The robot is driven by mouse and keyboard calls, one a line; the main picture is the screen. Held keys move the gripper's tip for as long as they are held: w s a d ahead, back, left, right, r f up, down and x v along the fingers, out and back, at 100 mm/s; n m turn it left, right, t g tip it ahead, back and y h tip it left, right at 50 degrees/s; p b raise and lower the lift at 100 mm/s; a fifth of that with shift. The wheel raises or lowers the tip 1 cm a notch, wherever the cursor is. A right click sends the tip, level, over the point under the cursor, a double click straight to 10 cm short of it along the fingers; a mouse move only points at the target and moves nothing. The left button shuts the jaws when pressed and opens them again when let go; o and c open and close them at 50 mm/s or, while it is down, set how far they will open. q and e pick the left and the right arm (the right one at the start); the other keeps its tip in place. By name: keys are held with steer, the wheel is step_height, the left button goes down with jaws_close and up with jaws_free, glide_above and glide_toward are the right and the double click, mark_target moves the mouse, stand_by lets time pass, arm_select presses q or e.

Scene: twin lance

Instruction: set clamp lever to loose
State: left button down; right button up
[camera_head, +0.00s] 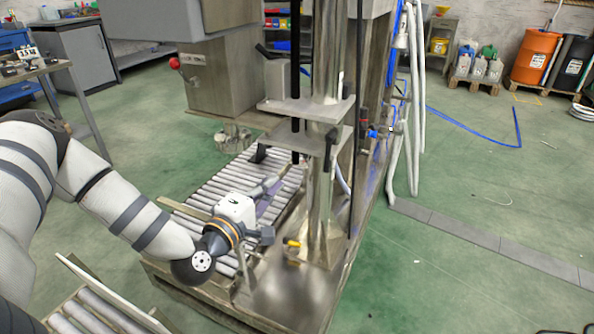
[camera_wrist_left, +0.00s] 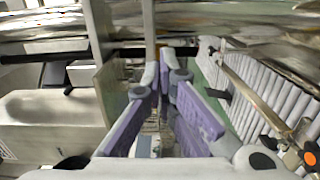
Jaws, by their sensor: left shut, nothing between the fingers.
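My left gripper (camera_head: 272,188) reaches over the roller conveyor beside the steel column. In the left wrist view its purple-padded fingers (camera_wrist_left: 163,62) come together at the tips, shut with nothing between them. A black lever (camera_head: 268,52) sticks out from a grey block on the column, well above the gripper. It looks like a clamp lever, but I cannot be sure that it is the one named. My right gripper is in neither view.
The roller conveyor (camera_head: 215,188) runs under my left arm. The steel column (camera_head: 325,190) stands just right of the gripper. A yellow-handled valve (camera_head: 292,243) sits low beside it. A red knob (camera_head: 175,63) juts from the grey machine housing. Green floor at right is mostly free.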

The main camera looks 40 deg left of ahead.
mark_target(328, 156)
arm_select(q)
steer(key=w+d, duration=0.2)
steer(key=w, duration=0.9)
steer(key=shift+b, duration=0.35)
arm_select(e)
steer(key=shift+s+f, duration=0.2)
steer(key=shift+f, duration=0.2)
arm_select(q)
steer(key=shift+f, duration=0.15)
steer(key=shift+d+f+n+b, duration=0.1)
steer(key=shift+d+n+b, duration=0.1)
steer(key=shift+n+b, duration=0.1)
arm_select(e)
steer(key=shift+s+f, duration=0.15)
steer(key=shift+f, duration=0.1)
